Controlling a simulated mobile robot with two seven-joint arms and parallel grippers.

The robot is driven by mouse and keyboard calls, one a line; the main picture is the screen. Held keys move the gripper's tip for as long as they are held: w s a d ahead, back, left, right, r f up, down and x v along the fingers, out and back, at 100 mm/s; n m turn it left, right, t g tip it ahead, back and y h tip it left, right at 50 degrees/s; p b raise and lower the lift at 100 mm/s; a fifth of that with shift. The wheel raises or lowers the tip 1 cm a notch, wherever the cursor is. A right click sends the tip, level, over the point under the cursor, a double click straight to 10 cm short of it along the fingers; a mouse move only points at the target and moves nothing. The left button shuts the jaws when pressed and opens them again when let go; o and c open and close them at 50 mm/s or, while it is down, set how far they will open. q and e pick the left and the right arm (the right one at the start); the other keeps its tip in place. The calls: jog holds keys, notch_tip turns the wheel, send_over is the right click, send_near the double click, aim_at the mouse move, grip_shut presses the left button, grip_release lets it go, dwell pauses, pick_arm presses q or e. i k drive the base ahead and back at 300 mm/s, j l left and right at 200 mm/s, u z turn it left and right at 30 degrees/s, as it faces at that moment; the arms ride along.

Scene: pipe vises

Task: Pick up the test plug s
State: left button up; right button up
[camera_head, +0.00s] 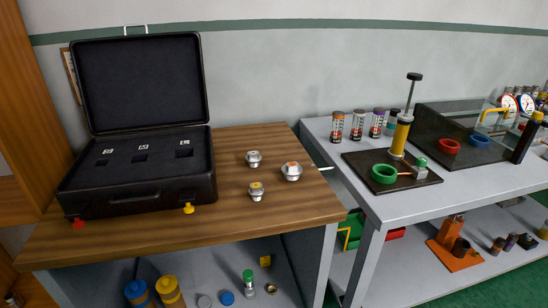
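Three metal test plugs stand apart on the wooden tabletop to the right of the open black case. One plug with a small yellowish mark on top (256,191) is nearest the front. Another plug (254,158) stands behind it. The largest-looking plug, with an orange mark on top (292,171), stands to their right. The marks are too small to read, so I cannot tell which plug is S. The black case (135,196) has three dark slots, each with a small white label behind it. Neither of my grippers shows in the head view.
The wooden tabletop (230,221) is clear around the plugs. The grey bench (400,206) at right holds several canisters, a yellow hand pump (401,135) and a green ring (384,174).

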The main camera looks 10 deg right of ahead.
aim_at(256, 190)
jog(key=i+l, duration=0.7)
jog(key=l, duration=0.15)
